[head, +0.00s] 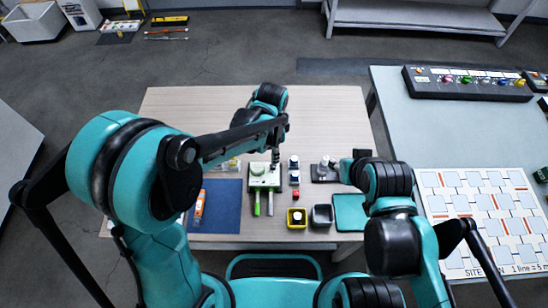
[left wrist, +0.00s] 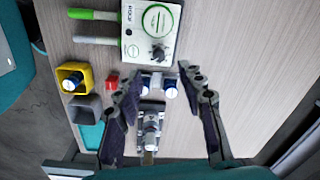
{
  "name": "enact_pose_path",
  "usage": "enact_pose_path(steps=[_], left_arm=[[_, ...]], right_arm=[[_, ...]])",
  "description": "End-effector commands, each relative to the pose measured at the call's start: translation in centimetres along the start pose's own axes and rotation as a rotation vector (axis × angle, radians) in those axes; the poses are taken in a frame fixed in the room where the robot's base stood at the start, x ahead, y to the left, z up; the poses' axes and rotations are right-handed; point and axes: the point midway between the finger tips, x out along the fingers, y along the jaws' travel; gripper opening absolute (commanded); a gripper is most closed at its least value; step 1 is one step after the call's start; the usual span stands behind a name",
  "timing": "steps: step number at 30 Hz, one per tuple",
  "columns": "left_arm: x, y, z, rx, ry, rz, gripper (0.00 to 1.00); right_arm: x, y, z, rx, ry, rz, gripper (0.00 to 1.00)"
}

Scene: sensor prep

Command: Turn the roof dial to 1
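A white and green box (head: 264,177) stands on the wooden table, with two green-and-grey handles on its near side. In the left wrist view, the box (left wrist: 135,20) carries a green ring, partly legible lettering and a dark knob (left wrist: 158,53), apparently the dial. Its setting is too small to read. My left gripper (left wrist: 160,72) is open, its fingers spread with nothing held. In the head view, my left gripper (head: 275,158) points down by the box's far right edge. My right gripper (head: 348,168) is at the table's right side, its fingers unclear.
Small blue-and-white parts (head: 294,162), a red block (head: 296,194), a grey fixture (head: 325,170), a yellow bin (head: 297,218) and a grey bin (head: 321,215) sit close to the box. A blue mat (head: 222,215) lies left. The table's far part is clear.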

Motion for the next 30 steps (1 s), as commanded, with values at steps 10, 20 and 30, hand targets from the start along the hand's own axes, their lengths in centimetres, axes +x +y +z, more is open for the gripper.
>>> enact_pose_path(steps=[10,20,30], left_arm=[[4.6,0.1,-0.4,0.028,-0.009,0.011,0.39],[8.3,0.2,-0.3,0.026,-0.009,0.010,0.39],[8.4,0.2,-0.3,0.026,-0.008,0.010,0.26]], right_arm=[[1.4,0.0,1.0,0.000,0.000,0.000,0.40],[2.5,0.0,1.8,0.000,0.000,0.000,0.40],[2.5,0.0,1.8,0.000,0.000,0.000,0.40]])
